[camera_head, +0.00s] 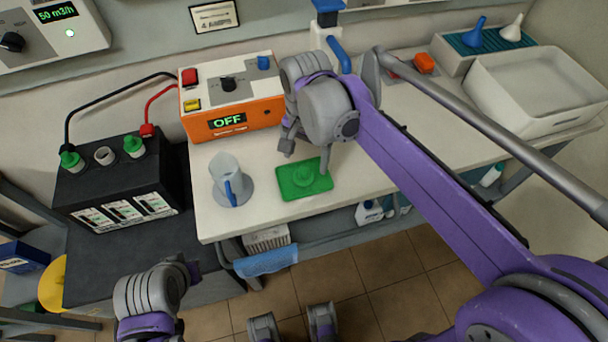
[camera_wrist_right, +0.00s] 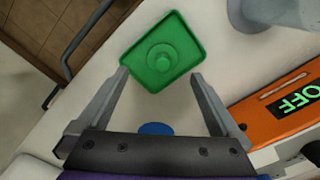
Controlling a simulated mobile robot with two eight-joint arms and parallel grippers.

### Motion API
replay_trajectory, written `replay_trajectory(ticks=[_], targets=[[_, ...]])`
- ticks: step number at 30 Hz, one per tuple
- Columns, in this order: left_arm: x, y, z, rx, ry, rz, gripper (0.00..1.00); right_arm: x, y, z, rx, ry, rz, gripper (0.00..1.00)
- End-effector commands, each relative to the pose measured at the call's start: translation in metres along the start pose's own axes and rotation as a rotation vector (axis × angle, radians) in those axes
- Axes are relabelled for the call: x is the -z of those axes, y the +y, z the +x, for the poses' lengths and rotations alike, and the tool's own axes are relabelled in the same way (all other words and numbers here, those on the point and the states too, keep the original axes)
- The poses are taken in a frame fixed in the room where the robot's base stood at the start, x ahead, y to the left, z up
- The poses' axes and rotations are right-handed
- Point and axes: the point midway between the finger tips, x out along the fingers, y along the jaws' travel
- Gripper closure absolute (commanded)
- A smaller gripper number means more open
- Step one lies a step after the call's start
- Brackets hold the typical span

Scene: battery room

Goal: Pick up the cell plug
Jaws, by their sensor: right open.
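The green cell plug (camera_head: 304,175) stands on a small green tray (camera_head: 288,192) near the front edge of the bench. In the right wrist view the round, stepped plug (camera_wrist_right: 162,58) is in the middle of the tray (camera_wrist_right: 186,33). My right gripper (camera_head: 305,158) is open and empty just above and behind the plug; in the wrist view its fingers (camera_wrist_right: 160,78) are spread, with the plug beyond the gap between their tips. The black battery (camera_head: 120,190) at left has two green plugs and an open port (camera_head: 104,156) between them. My left wrist shows at lower left; its fingers are not clear.
A jug (camera_head: 222,168) with a blue handle stands left of the tray. An orange charger (camera_head: 238,115) reading OFF is behind, its red and black cables running to the battery. A white basin (camera_head: 530,95) is at far right. Bare bench top lies around the tray.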

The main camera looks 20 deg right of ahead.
Motion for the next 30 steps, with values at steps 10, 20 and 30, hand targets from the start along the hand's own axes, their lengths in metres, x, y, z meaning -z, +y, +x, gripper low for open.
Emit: replay_trajectory(ticks=[10,20,30], targets=[[-0.002,0.0,0.003,0.0,-0.001,0.0,1.0,0.001,-0.004,0.038,0.001,0.0,-0.001,0.0],[-0.003,0.0,0.005,0.0,-0.002,0.0,1.0,0.001,-0.004,0.062,0.001,0.001,-0.002,0.0],[-0.003,0.0,0.004,0.0,-0.002,0.0,1.0,0.001,-0.004,0.062,0.001,0.001,-0.002,0.38]])
